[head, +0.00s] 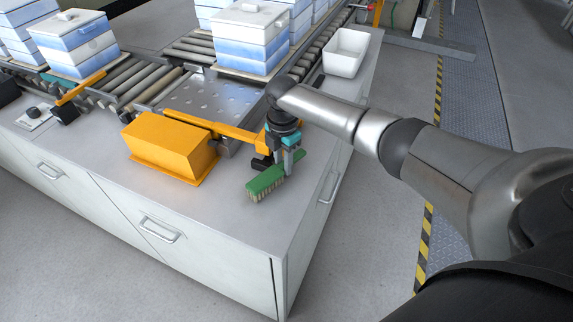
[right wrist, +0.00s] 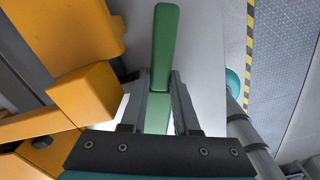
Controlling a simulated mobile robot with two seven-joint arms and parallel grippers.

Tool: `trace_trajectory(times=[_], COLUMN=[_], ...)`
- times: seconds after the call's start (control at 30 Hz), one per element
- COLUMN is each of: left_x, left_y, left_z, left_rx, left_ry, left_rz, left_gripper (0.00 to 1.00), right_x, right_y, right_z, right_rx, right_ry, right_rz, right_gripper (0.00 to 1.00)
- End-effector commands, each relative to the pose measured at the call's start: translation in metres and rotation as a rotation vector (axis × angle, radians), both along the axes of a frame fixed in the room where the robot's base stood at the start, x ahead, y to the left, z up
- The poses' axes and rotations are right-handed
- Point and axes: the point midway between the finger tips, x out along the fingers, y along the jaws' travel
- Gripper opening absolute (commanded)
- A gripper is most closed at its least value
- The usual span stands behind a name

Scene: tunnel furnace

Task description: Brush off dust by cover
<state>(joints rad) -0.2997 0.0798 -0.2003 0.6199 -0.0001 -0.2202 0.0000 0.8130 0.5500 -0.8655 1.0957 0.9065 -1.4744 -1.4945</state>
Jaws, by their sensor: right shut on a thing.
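A green brush (head: 265,184) with pale bristles is at the front corner of the grey countertop, bristles down. My right gripper (head: 289,160) is shut on it from above. Whether the bristles touch the counter I cannot tell. In the right wrist view the brush's green handle (right wrist: 164,45) stands between the two fingers of the gripper (right wrist: 163,80). Blue and white stacked boxes with a white cover (head: 251,14) stand on the roller conveyor at the back. Another covered stack (head: 75,42) stands at the left. My left gripper is not in view.
An orange box-shaped housing (head: 167,146) with an arm sits left of the brush and close to my right gripper. A metal plate (head: 211,101) lies behind it. A white bin (head: 346,51) stands at the back right. The counter's front (head: 220,208) is clear.

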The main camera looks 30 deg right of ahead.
Motion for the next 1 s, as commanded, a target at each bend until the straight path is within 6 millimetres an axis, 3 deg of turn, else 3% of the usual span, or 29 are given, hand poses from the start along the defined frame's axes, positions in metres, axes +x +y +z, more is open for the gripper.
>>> trace_trajectory(times=[0.4, 0.67, 1.0], left_x=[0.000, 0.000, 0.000], left_y=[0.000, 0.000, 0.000], left_z=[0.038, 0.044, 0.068], left_rx=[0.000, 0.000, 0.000], left_ry=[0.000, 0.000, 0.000], left_rz=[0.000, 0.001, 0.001], left_gripper=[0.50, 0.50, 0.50], right_x=[-0.021, -0.026, -0.044], right_y=[0.025, 0.032, 0.054], right_z=[0.003, 0.001, -0.001], right_rx=[0.002, 0.001, 0.002], right_ry=[0.008, 0.004, 0.007], right_rz=[0.004, 0.003, 0.005], right_gripper=[0.00, 0.00, 0.00])
